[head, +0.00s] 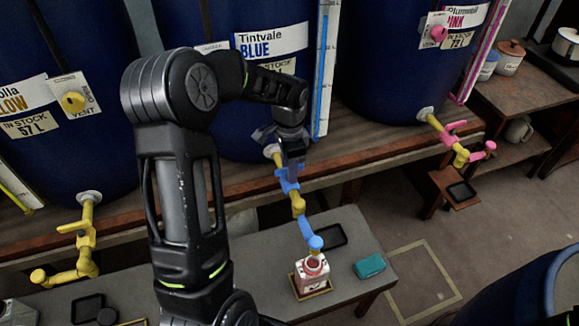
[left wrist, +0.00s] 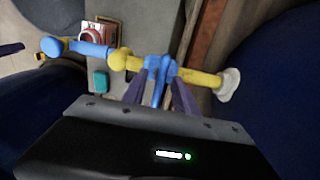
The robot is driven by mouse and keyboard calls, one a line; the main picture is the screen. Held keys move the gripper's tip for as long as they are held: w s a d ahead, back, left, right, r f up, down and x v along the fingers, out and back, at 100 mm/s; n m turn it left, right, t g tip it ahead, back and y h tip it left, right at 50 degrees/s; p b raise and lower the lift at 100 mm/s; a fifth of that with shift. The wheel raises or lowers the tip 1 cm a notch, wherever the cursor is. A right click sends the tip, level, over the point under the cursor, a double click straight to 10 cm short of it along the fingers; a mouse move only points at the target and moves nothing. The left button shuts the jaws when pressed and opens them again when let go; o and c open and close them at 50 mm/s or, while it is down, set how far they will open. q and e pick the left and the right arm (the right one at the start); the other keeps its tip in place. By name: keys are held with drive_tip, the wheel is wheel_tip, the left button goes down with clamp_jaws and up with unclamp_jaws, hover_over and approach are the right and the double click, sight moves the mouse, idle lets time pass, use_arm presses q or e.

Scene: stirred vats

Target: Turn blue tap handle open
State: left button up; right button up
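The blue tap (head: 288,181) sticks out from the foot of the vat labelled Tintvale BLUE (head: 272,40). Its yellow pipe and blue spout (head: 316,242) end above a white and red jar (head: 311,275). My left gripper (head: 291,150) is at the tap from above. In the left wrist view its fingers (left wrist: 160,92) stand apart, one on each side of the blue handle (left wrist: 155,91). Gaps show beside the handle, so the gripper looks open; contact at the fingertips is unclear. My right gripper is not in view.
A yellow tap (head: 84,240) is at the left vat and a pink tap (head: 452,138) at the right vat. The grey bench (head: 362,240) below holds the jar, a dark tray (head: 330,236) and a teal block (head: 369,266). Open floor lies to the right.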

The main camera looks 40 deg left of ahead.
use_arm(q)
clamp_jaws()
idle(0.3)
idle(0.3)
